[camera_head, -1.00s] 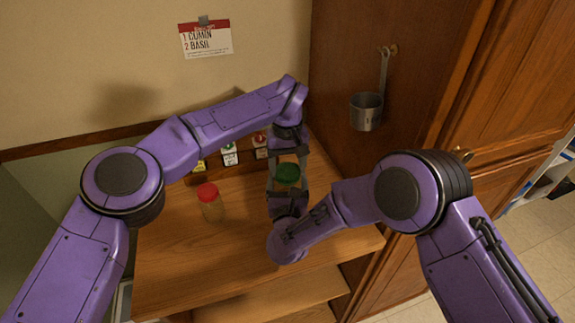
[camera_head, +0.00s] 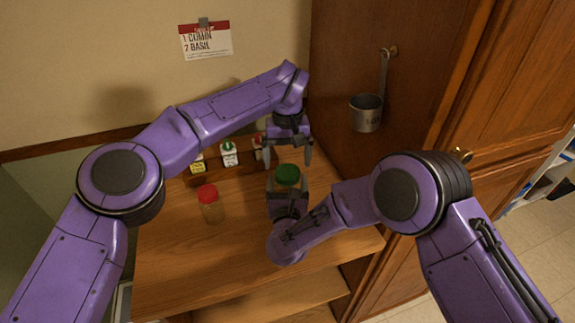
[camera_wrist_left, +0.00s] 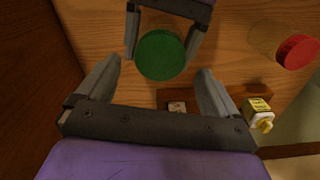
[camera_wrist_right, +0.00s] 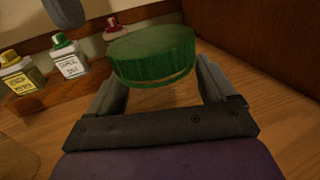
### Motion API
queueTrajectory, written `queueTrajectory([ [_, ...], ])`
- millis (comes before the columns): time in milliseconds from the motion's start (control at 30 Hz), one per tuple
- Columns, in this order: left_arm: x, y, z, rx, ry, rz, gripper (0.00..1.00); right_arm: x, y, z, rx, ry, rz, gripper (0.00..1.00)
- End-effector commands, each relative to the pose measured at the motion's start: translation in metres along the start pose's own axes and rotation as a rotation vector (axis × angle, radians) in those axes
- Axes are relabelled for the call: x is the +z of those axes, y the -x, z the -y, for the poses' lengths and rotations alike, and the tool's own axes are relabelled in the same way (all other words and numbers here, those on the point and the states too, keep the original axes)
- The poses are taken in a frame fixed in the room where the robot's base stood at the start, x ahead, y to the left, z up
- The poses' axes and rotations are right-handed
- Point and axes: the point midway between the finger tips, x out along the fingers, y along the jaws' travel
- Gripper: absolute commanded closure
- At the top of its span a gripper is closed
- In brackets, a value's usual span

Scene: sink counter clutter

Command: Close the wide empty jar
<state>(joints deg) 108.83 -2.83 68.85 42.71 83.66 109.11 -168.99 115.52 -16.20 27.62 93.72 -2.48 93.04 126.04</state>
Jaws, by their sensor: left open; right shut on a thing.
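The wide empty jar (camera_wrist_right: 170,97) is clear and stands between the fingers of my right gripper (camera_head: 287,186), which is shut on it. A green lid (camera_head: 287,175) covers the jar's mouth. It shows as a round green disc in the left wrist view (camera_wrist_left: 161,55) and as a ribbed cap on top of the jar in the right wrist view (camera_wrist_right: 152,55). I cannot tell how tightly it sits. My left gripper (camera_head: 288,157) is open and empty, pointing down just above and behind the lid, apart from it.
A jar with a red lid (camera_head: 208,194) stands left on the wooden counter (camera_head: 180,255). A rack with several small spice bottles (camera_head: 229,152) is at the back. A metal cup (camera_head: 366,113) hangs on the cabinet side at right. A recipe card (camera_head: 206,41) is on the wall.

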Motion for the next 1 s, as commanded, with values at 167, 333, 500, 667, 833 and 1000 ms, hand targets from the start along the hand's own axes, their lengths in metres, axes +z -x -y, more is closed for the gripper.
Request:
queueTrajectory([
  [167,0.0,0.013,0.0,0.0,0.0,0.0,0.06,-0.003,0.001,0.0,0.001,0.002,-0.005,1.0],
  [333,0.0,0.013,0.0,0.0,0.0,0.0,0.06,-0.003,0.001,0.0,0.001,0.002,-0.005,1.0],
  [500,-0.001,0.023,-0.001,-0.012,-0.003,-0.025,0.09,-0.002,0.001,0.0,0.001,0.002,-0.005,1.0],
  [667,-0.004,0.034,0.003,-0.036,0.311,-0.058,0.09,-0.003,0.001,-0.001,0.002,0.002,-0.005,1.0],
  [833,-0.003,0.04,0.004,-0.024,0.862,-0.069,0.09,-0.002,0.001,0.0,0.001,0.002,-0.004,1.0],
  [1000,-0.003,0.043,0.004,-0.005,1.419,-0.073,0.09,-0.002,0.001,0.0,0.001,0.001,-0.004,1.0],
])
